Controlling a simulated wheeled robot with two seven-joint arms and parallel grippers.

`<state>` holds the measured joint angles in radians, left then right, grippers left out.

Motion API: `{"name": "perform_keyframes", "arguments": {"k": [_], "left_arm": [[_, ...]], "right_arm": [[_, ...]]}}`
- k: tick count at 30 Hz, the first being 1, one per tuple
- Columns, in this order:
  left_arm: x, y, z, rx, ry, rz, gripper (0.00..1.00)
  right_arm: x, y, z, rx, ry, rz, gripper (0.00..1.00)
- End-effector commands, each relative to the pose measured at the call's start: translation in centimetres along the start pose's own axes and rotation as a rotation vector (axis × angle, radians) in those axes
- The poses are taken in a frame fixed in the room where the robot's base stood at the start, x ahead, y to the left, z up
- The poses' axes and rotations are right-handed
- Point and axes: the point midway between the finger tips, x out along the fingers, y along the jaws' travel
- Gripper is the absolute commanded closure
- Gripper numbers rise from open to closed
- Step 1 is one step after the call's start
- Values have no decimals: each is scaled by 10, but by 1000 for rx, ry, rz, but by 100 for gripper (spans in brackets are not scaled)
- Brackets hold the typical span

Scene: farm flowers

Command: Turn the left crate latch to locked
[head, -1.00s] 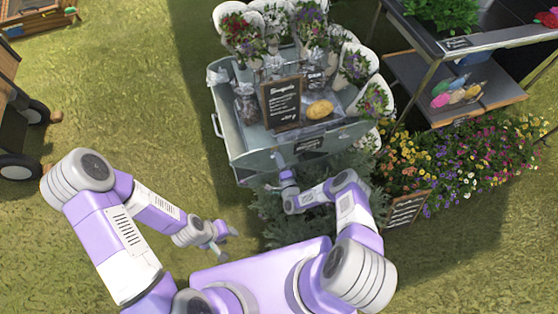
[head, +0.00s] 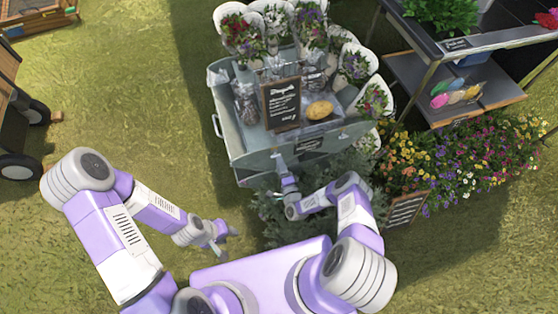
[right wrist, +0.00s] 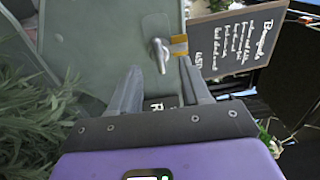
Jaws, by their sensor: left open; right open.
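The latch (right wrist: 160,55) is a small pale metal lever on the grey-green crate wall (right wrist: 110,30), in the right wrist view. A brass-coloured piece (right wrist: 179,45) sits just right of its pivot. The lever points mostly down in the picture. My right gripper (right wrist: 163,82) is open, its fingers on either side of the lever's lower end; whether they touch it I cannot tell. In the head view, my right gripper (head: 281,163) is at the front of the crate (head: 244,147), where the latch is too small to make out. My left gripper (head: 226,240) is open and empty over the grass.
A leafy bush (head: 262,218) lies under my right arm.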

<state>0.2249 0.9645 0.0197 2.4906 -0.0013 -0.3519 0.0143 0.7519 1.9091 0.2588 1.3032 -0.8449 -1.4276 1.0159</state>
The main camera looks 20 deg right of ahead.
Motion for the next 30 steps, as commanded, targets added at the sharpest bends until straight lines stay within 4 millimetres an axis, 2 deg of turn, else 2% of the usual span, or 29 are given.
{"name": "perform_keyframes", "arguments": {"k": [3,10,30], "left_arm": [[-9,3,0,0,0,0,57],[-14,5,0,0,0,0,57],[-14,5,1,0,0,0,57]], "right_arm": [[-22,-2,0,2,0,4,53],[-47,-1,0,0,0,1,53],[-47,-2,1,-9,-9,11,53]]}}
